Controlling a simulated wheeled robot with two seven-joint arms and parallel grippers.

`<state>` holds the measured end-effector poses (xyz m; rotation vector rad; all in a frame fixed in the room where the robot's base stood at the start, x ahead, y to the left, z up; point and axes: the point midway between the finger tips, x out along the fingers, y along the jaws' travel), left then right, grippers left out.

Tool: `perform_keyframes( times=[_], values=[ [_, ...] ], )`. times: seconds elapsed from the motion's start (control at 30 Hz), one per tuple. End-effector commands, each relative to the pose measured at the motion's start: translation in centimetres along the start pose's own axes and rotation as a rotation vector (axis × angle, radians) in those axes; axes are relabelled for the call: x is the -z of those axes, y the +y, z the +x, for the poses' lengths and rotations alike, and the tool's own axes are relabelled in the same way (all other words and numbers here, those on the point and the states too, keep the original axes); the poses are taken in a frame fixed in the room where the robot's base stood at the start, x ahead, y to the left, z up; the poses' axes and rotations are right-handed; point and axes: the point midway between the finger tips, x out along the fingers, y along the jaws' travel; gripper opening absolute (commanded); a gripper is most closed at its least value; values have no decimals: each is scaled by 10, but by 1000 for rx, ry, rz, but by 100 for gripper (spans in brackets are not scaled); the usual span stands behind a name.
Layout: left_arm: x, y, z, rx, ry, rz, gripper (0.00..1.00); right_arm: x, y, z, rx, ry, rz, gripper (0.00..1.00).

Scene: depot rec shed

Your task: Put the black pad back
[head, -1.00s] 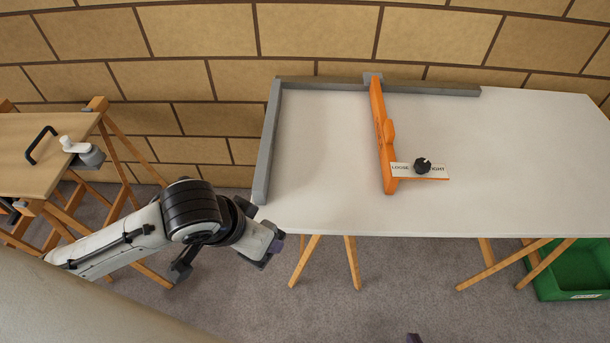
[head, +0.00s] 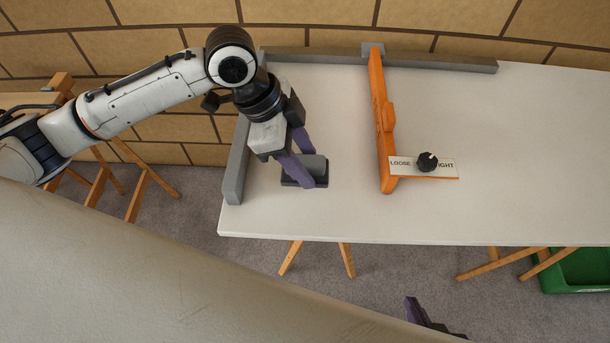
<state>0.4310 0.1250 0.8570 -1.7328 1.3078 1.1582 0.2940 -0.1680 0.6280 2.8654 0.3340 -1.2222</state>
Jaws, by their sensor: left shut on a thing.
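The black pad (head: 290,183) is a dark flat block with a rounded grey grip on top. It is at the left part of the white table, between the grey fence and the orange bar. My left gripper (head: 307,168) is shut on it, its purple fingers around the grip and partly covering it. I cannot tell whether the pad touches the table top or is just above it. My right gripper (head: 430,318) shows only as a purple finger and dark part at the bottom edge; its opening is not clear.
The white table (head: 520,200) has grey rails along its left and back edges. An orange bar (head: 382,125) crosses it, with a black knob (head: 427,162) on a LOOSE/TIGHT plate. The right of the table is clear. A green bin (head: 580,270) stands below right.

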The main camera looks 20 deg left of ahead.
Motion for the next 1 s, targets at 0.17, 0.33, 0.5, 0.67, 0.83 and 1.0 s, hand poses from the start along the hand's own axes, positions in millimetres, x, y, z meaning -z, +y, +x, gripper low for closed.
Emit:
perform_keyframes(
  times=[0.17,0.33,0.5,0.67,0.83,1.0],
  values=[
    [-7,0,17,1,0,-3,25,-2,0,1,0,-2,-2,0],
    [-19,0,44,-1,-1,-3,25,-2,0,3,1,-1,-3,0],
    [-22,0,53,3,0,-1,25,-2,0,3,2,-1,-4,0],
    [-22,0,53,3,0,-1,25,-1,-1,2,2,0,-5,0],
    [-23,0,54,3,0,-1,61,0,-1,2,3,1,-5,0],
    [-22,0,54,3,0,-1,65,0,-1,2,3,3,-5,0]
  ],
)
